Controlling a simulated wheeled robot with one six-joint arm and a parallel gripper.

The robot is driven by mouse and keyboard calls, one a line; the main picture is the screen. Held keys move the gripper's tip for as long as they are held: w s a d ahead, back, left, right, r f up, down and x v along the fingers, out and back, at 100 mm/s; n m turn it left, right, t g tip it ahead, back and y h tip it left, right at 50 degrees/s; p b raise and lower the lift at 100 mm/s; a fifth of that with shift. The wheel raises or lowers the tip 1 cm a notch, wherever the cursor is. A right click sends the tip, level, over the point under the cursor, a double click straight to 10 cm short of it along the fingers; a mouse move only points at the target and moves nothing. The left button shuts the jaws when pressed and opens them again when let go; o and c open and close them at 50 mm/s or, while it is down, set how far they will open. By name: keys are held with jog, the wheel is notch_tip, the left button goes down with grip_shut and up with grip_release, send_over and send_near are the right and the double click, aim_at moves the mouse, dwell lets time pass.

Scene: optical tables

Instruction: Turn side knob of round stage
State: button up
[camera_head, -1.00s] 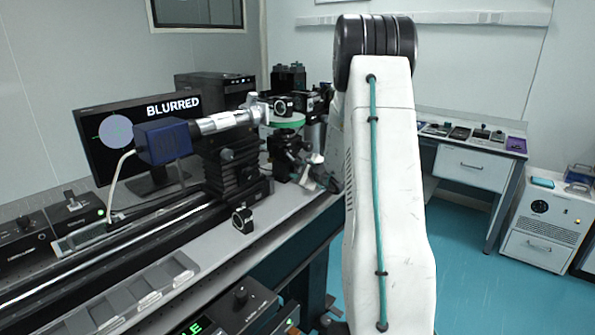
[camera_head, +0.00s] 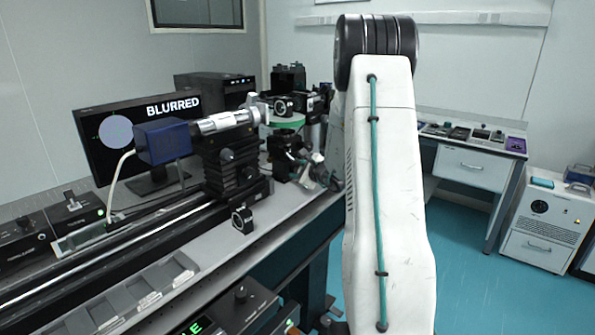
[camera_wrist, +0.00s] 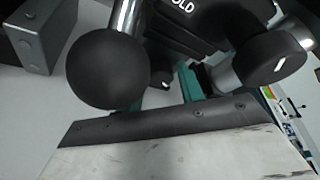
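The round stage, with a green ring (camera_head: 287,121), stands at the far end of the bench in the head view, beside dark mounts. My gripper is low at its right side, mostly hidden behind my arm and the dark parts there. In the wrist view a black ball (camera_wrist: 107,68) on a shiny rod is at upper left. A dark round knob with a white mark (camera_wrist: 268,60) is at upper right. Between them a small dark piece with a white mark (camera_wrist: 165,82) shows near teal parts. I cannot tell whether my fingers touch any knob or how far they are apart.
A monitor (camera_head: 100,160) reads "BLURRED" above a pale disc. A blue camera (camera_head: 163,141) with a silver tube sits on a rail before the stage. A small black mount (camera_head: 242,219) stands near the bench's front edge. The floor (camera_head: 470,260) at right is clear.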

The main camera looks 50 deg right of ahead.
jog(key=v, duration=0.7)
jog(key=shift+s+r, duration=0.1)
jog(key=shift+s, duration=0.25)
jog(key=shift+a, duration=0.1)
dwell(0.4)
